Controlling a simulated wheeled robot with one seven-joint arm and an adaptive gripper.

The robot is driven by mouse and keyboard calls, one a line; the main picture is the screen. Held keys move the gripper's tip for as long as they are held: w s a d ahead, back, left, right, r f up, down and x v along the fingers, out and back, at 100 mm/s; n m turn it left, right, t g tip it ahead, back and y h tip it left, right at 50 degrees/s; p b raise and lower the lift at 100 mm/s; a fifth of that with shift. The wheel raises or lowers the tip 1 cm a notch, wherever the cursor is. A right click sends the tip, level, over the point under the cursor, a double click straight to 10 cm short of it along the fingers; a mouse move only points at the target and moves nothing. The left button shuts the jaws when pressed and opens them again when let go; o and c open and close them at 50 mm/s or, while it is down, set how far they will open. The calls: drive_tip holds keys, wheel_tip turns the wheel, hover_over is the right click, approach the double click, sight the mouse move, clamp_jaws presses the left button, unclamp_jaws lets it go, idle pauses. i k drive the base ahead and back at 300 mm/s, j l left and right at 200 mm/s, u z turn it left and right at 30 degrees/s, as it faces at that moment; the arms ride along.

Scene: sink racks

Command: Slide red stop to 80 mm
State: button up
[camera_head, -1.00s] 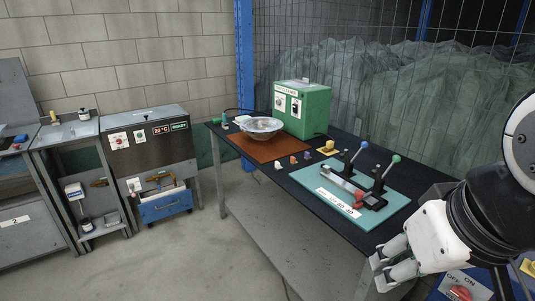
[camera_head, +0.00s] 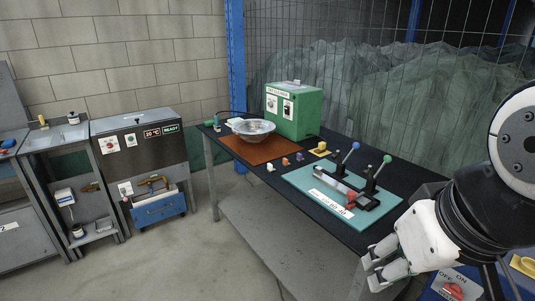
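The red stop (camera_head: 351,200) sits on a dark rail fixture with a light scale strip (camera_head: 331,203) on a teal mat (camera_head: 303,181). It is toward the near right end of the strip. The scale's marks are too small to read. Two levers rise beside it, one with a blue knob (camera_head: 356,145) and one with a green knob (camera_head: 387,158). My gripper (camera_head: 372,272) is at the lower right, in front of the table edge and apart from the stop. No object shows in it. Whether its fingers are open is hard to tell from this angle.
A green box (camera_head: 293,112) and a bowl (camera_head: 254,129) on a brown mat (camera_head: 238,148) stand farther back on the table. Several small coloured pieces and a yellow block (camera_head: 320,148) lie between. A red switch (camera_head: 453,291) is at the lower right. The floor at left is clear.

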sight(352, 196)
drive_tip(key=i+z, duration=0.25)
drive_tip(key=i, duration=0.2)
drive_tip(key=i+j+z, duration=0.25)
drive_tip(key=i, duration=0.2)
